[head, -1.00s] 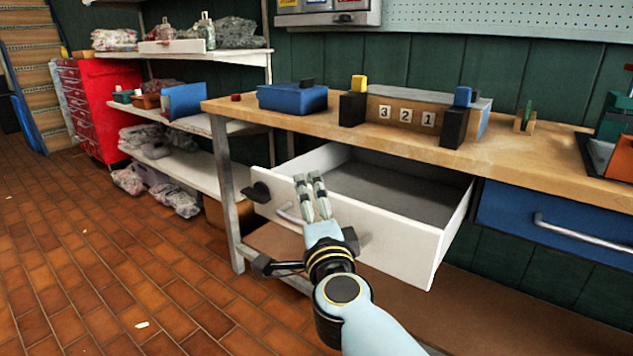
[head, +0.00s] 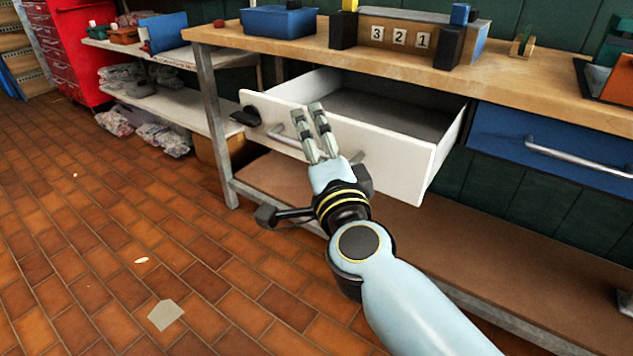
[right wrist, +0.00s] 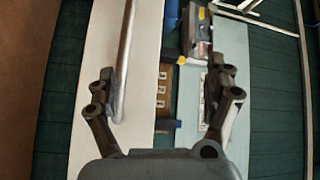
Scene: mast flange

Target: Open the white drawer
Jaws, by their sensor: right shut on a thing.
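The white drawer (head: 398,165) stands pulled out from under the wooden bench in the head view, and its grey inside shows empty where visible. Its metal bar handle (head: 281,136) is on the front, partly hidden by my right gripper (head: 310,112). The handle also shows in the right wrist view (right wrist: 124,50), close beside the left finger. My left gripper is not in view.
The wooden bench top (head: 530,75) is above the drawer, with a blue bin (head: 278,22) and a numbered block (head: 400,37) on it. A closed blue drawer (head: 500,140) is to the right. The tiled floor at left is mostly clear, with a grey scrap (head: 165,314).

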